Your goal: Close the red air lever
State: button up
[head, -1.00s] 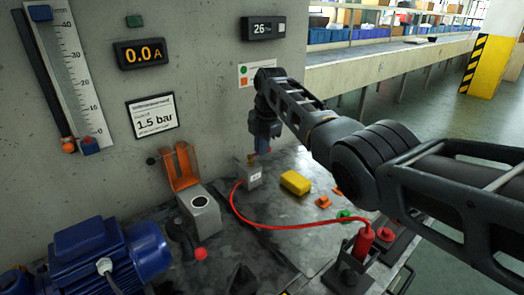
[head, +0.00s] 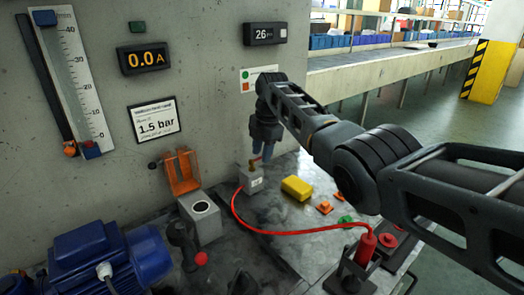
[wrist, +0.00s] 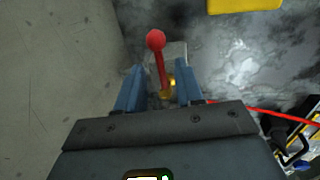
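The red air lever (wrist: 157,62) has a round ball end and a thin stem. In the wrist view it rises from a brass fitting (wrist: 170,88) between my gripper's fingers. My gripper (wrist: 159,80) is open, with one blue finger on each side of the stem and gaps visible. In the head view my gripper (head: 261,156) points down just above the small grey valve block (head: 251,182), close to its brass top. The lever cannot be made out in the head view.
A red hose (head: 290,232) runs from the block to a red cylinder (head: 364,246). A yellow block (head: 297,188) lies right of the valve. The wall (head: 215,100) is close behind. A blue motor (head: 105,260) and grey box (head: 203,220) stand to the left.

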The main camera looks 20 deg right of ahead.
notch_tip(320, 180, up, 8)
jog(key=s, duration=0.1)
jog(key=shift+s+d+f, duration=0.2)
jog(key=shift+s, duration=0.05)
dwell(1.5)
